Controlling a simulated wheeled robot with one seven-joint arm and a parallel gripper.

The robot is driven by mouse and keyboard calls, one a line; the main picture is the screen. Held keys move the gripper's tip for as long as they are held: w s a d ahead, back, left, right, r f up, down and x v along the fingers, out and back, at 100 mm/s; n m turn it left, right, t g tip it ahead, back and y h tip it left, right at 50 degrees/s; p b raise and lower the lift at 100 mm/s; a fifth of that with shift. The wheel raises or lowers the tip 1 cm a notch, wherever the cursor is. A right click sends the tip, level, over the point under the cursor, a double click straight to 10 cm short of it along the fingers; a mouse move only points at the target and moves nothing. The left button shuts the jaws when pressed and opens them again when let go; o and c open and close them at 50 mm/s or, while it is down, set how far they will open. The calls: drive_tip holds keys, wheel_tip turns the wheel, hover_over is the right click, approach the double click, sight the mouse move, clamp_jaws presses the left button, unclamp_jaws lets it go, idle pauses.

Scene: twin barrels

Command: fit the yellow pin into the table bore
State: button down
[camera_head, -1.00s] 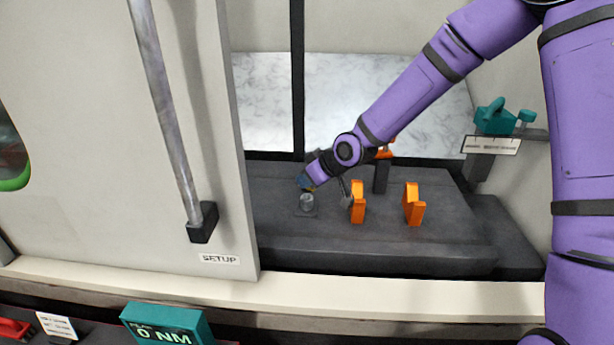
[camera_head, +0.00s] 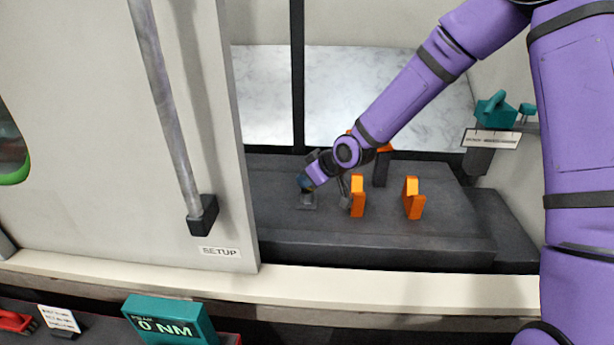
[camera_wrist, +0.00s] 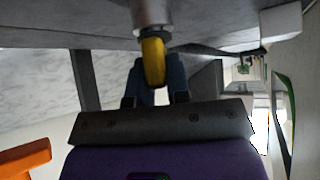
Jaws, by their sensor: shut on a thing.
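My gripper (camera_head: 306,184) is low over the dark table inside the enclosure, right above the table bore fitting (camera_head: 306,203). In the wrist view my gripper (camera_wrist: 155,78) has its dark blue fingers shut on the yellow pin (camera_wrist: 153,62). The far end of the pin meets a grey metal cylinder with a ring (camera_wrist: 150,14), which looks like the bore fitting. I cannot tell whether the pin's tip is inside it or only against it. The pin is hidden by the gripper in the head view.
Two orange blocks (camera_head: 357,196) and (camera_head: 413,198) stand just right of my gripper. A dark post with an orange top (camera_head: 381,168) stands behind them. The grey door (camera_head: 215,120) with its long handle borders the left. A teal clamp-like thing (camera_head: 493,110) is at the right wall.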

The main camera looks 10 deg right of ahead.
drive_tip(key=shift+f, duration=0.1)
drive_tip(key=c, duration=1)
unclamp_jaws()
drive_tip(key=shift+v, duration=5.4)
